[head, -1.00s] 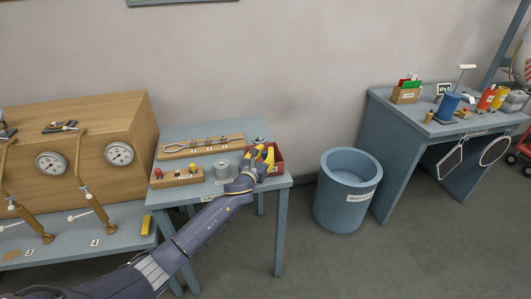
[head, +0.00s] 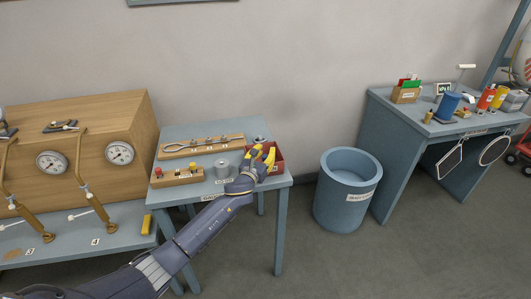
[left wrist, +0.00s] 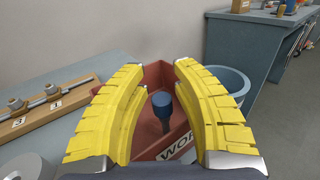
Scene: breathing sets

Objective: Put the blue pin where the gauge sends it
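In the left wrist view a blue-topped pin (left wrist: 161,103) with a dark lower part shows between my left fingers, within the outline of a red box (left wrist: 155,72). The red box (head: 279,165) sits at the right end of the small blue table; its label is partly hidden. My left gripper (head: 264,154) is over this box, its yellow fingers open with gaps either side of the pin. The pin is hidden in the head view. Two round gauges, left (head: 51,163) and right (head: 120,153), are on a wooden cabinet. My right gripper is not in view.
The small table (head: 185,132) also holds a wooden block with coloured pins (head: 177,177), a grey cylinder (head: 222,168) and a numbered wooden rack (head: 201,146). A blue bin (head: 349,200) stands to the right. A bench (head: 390,125) with several items is farther right.

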